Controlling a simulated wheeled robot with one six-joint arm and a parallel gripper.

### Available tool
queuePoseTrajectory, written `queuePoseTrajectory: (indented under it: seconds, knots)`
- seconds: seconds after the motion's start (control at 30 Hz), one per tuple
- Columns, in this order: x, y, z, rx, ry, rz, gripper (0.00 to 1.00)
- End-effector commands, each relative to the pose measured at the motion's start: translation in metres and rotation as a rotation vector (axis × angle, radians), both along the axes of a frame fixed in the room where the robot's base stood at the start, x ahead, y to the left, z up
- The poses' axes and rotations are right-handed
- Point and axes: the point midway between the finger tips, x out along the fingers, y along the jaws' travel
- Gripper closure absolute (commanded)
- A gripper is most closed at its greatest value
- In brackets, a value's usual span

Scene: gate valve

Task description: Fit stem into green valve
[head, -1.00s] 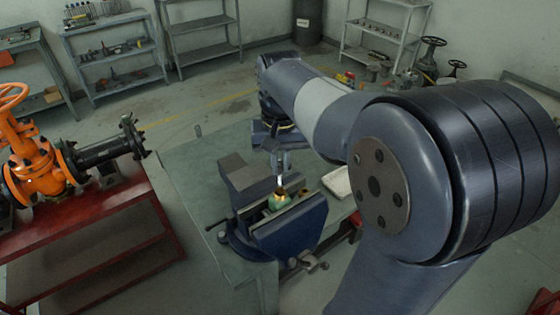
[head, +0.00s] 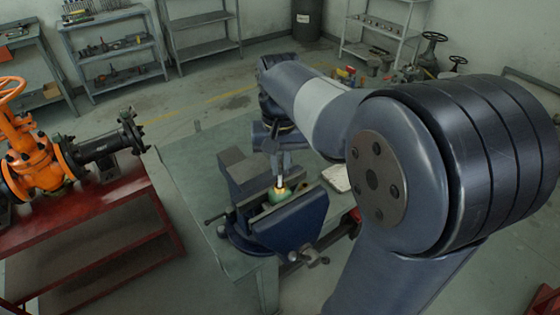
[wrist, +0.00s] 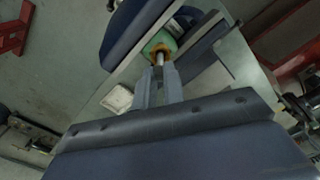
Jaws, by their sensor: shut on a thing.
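The green valve (head: 275,196) is clamped in the jaws of a blue bench vise (head: 290,222). Its top opening has a brass-coloured collar (head: 280,184), also seen in the wrist view (wrist: 159,48). My gripper (head: 280,168) is above the valve, fingers pointing down. In the wrist view my gripper (wrist: 160,72) is shut on the thin silvery stem (wrist: 160,59). The stem's far end meets the brass collar and appears to be at or in the opening. How deep it sits is hidden.
The vise stands on a green-grey workbench (head: 190,165). An orange gate valve (head: 35,160) on a red stand is at the left. Shelves line the back wall.

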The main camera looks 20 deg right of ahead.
Motion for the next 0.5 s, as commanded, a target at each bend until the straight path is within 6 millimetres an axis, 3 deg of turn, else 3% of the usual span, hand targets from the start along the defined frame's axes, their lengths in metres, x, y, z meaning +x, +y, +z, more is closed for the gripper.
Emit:
queuePoseTrajectory:
  seconds: [0.5]
  knots:
    - [0.000,0.000,-0.014,0.000,0.000,0.000,1.00]
